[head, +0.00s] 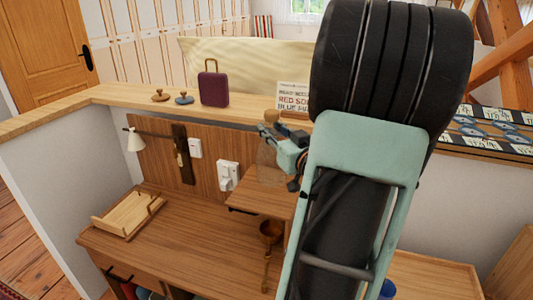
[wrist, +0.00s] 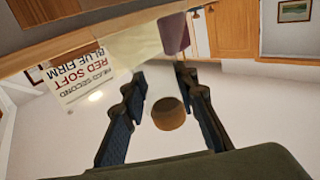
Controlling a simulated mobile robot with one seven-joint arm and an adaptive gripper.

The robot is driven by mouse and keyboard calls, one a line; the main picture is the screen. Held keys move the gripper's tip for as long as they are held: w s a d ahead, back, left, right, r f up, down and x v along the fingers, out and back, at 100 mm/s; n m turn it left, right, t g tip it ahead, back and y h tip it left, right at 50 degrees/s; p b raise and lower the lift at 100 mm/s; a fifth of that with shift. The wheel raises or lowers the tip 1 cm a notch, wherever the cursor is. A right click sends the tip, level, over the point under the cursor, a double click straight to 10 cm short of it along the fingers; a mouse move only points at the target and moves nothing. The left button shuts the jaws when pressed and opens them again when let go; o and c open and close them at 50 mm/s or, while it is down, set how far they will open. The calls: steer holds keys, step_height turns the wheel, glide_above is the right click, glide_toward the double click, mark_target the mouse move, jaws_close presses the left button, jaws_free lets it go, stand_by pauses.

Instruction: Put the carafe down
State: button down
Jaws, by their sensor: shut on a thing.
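The carafe (head: 270,168) looks like clear glass with a round cork stopper (head: 271,117). My gripper (head: 272,140) is shut on it near its upper part, coming from the right. The carafe looks upright at the small raised wooden shelf (head: 252,203) above the desk. I cannot tell whether its base touches the shelf. In the wrist view the cork (wrist: 168,114) shows between the two dark fingers of my gripper (wrist: 160,100), and the clear glass is hard to make out. My arm hides the right side of the shelf.
The desk (head: 180,228) below carries a wooden tray (head: 128,214) and a brown ladle-like item (head: 270,232). A wall lamp (head: 135,140) and white wall fittings (head: 228,175) are behind. The ledge (head: 125,97) holds a purple bag-like box (head: 213,90), two knobs and a printed sign (head: 292,97).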

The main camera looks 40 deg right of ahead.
mark_target(267, 144)
steer(key=shift+w+d+f+b, duration=0.15)
steer(key=shift+w+f+b, duration=0.55)
steer(key=shift+w+f, duration=0.2)
steer(key=shift+w+f+b, duration=0.2)
steer(key=shift+f+b, duration=0.15)
steer(key=shift+w+f+b, duration=0.2)
steer(key=shift+f+b, duration=1.15)
steer(key=shift+f, duration=0.2)
steer(key=shift+f, duration=0.2)
steer(key=c, duration=1.5)
jaws_free()
steer(key=shift+s, duration=0.1)
steer(key=shift+r, duration=0.1)
steer(key=p+v, duration=0.1)
steer(key=v, duration=1.1)
